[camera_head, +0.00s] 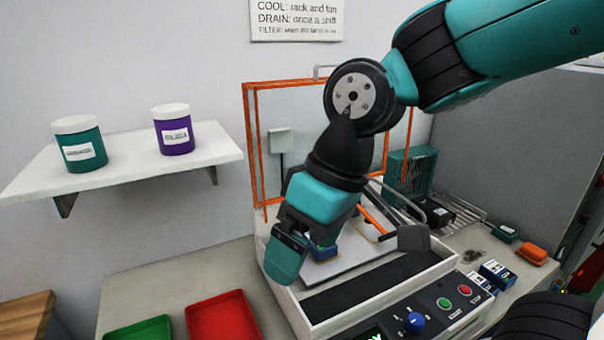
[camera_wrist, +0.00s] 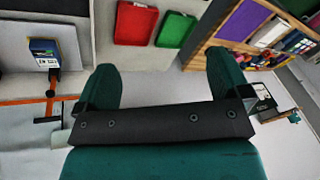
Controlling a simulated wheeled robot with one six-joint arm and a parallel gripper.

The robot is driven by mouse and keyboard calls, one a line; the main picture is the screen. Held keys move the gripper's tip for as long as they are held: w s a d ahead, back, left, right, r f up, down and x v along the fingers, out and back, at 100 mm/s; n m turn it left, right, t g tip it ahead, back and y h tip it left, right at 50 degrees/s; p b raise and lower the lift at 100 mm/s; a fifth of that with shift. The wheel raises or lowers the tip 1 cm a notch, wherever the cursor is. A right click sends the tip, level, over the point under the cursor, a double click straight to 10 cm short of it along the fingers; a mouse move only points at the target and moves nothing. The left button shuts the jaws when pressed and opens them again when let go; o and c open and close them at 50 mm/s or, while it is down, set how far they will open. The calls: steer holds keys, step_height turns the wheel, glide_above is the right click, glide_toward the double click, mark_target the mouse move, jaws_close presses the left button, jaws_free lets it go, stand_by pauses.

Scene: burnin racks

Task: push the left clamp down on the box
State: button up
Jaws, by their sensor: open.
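My gripper (camera_head: 287,255) is tilted downward over the left part of the white machine, in front of its orange-framed hood. The wrist view shows its two teal fingers (camera_wrist: 165,80) wide apart with nothing between them. A machine bed (camera_head: 365,255) lies behind the gripper, with a small blue part (camera_head: 325,251) partly hidden by it. An orange lever (camera_head: 374,216) with a dark end block stands raised on the right of the bed. I cannot make out the left clamp in the head view; my gripper and arm cover that area. The wrist view shows an orange bar (camera_wrist: 22,102) at left.
A green tray (camera_head: 140,329) and a red tray (camera_head: 222,316) lie on the bench left of the machine. The front panel has a blue knob (camera_head: 415,321) and buttons. A shelf (camera_head: 120,172) with two jars is on the wall. Small boxes (camera_head: 497,274) sit at right.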

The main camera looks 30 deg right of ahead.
steer(key=w+d+r+m+t+h, duration=0.2)
steer(key=w+d+m, duration=0.1)
steer(key=w+d, duration=0.9)
steer(key=w+d+r+m+t+h, duration=0.1)
steer(key=w+d+r+m+h, duration=0.15)
steer(key=w+d, duration=0.85)
steer(key=shift+m+y, duration=0.35)
steer(key=shift+y, duration=0.1)
steer(key=w+a+f+p, duration=0.1)
steer(key=w+f, duration=0.2)
steer(key=f, duration=0.2)
steer(key=w+a+f+p, duration=0.1)
steer(key=w+f, duration=0.3)
steer(key=f, duration=0.1)
steer(key=w+a+f+p, duration=0.1)
steer(key=w+a+f, duration=0.1)
steer(key=w+f, duration=0.1)
steer(key=shift+x, duration=0.9)
steer(key=shift+w+f+t, duration=0.1)
steer(key=shift+f+t, duration=0.2)
steer(key=shift+f, duration=0.35)
